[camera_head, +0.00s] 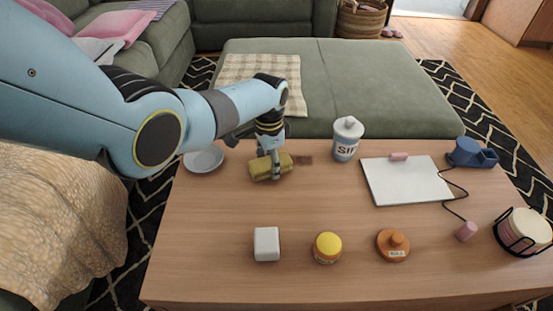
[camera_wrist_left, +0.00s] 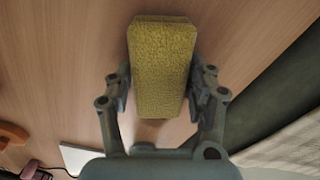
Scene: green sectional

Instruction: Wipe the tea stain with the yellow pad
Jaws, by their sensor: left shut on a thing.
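The yellow pad (camera_head: 262,168) is a dull olive-yellow block at the back left of the wooden table. My left gripper (camera_head: 272,158) is shut on the yellow pad and comes down on it from above. The left wrist view shows the pad (camera_wrist_left: 162,70) between the two fingers of the left gripper (camera_wrist_left: 160,92). The tea stain (camera_head: 304,160) is a small brown patch on the table, just right of the pad; part of it may be hidden. I cannot tell whether the pad touches the tabletop. My right gripper is not in view.
A white plate (camera_head: 204,160) lies left of the pad. A white-and-blue sip cup (camera_head: 347,139) stands right of the stain. A whiteboard (camera_head: 405,181) lies farther right. A white block (camera_head: 266,244), yellow-lidded jar (camera_head: 327,248) and orange-brown lidded item (camera_head: 392,245) stand in front. The table's middle is clear.

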